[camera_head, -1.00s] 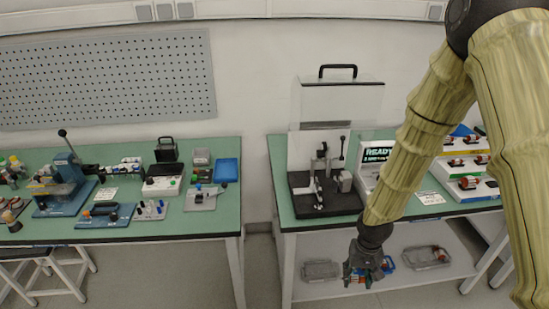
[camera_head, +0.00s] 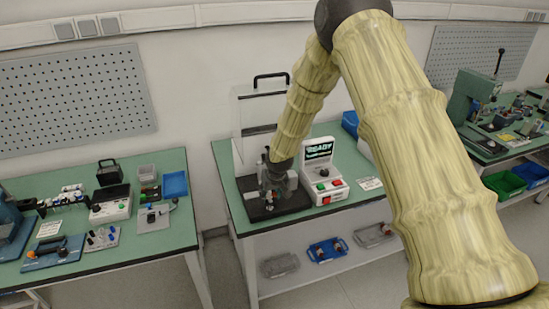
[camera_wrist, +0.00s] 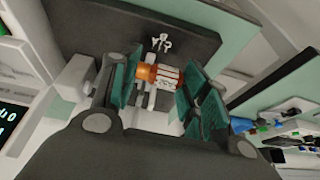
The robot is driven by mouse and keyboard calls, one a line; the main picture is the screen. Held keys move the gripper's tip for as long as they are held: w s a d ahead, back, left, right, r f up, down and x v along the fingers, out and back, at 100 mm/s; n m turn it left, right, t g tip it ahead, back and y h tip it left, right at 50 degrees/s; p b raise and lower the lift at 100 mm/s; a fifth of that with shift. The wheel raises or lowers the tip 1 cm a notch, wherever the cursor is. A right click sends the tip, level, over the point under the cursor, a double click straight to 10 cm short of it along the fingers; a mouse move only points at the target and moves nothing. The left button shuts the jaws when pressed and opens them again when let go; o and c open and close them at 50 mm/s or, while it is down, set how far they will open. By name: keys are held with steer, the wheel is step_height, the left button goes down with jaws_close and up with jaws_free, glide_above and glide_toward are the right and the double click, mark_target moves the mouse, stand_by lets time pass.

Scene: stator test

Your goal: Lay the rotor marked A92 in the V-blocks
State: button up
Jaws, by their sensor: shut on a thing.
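My gripper (camera_head: 270,200) is over the black-based test stand (camera_head: 298,204) on the middle bench in the head view. In the wrist view, the teal fingers of my gripper (camera_wrist: 160,82) are shut on a rotor (camera_wrist: 166,75), with an orange end at left and a white-and-red body. Any mark on it is too small to read. A pale fork-shaped V-block (camera_wrist: 161,42) stands on the black plate (camera_wrist: 195,38), just beyond the rotor. Pale stand parts show under the rotor. Whether the rotor touches a support, I cannot tell.
A tester (camera_head: 322,178) with a READY screen stands right of the stand. A clear hood (camera_head: 258,125) is raised behind it. A blue tray (camera_head: 327,250) and grey trays sit on the shelf below. Another bench (camera_head: 120,235) with tools is at left.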

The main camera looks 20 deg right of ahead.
steer(key=w+d+r+t+p, duration=0.2)
steer(key=w+d+r, duration=0.35)
steer(key=w, duration=0.35)
steer(key=shift+w+a+f+b, duration=0.1)
steer(key=shift+a+f+b, duration=0.1)
steer(key=shift+f+b, duration=0.5)
steer(key=shift+w+a+f+b, duration=0.15)
steer(key=shift+f+b, duration=0.1)
steer(key=shift+f, duration=0.8)
steer(key=shift+s+a+f+b, duration=0.1)
steer(key=shift+a+f+b, duration=0.1)
steer(key=shift+f+b, duration=0.5)
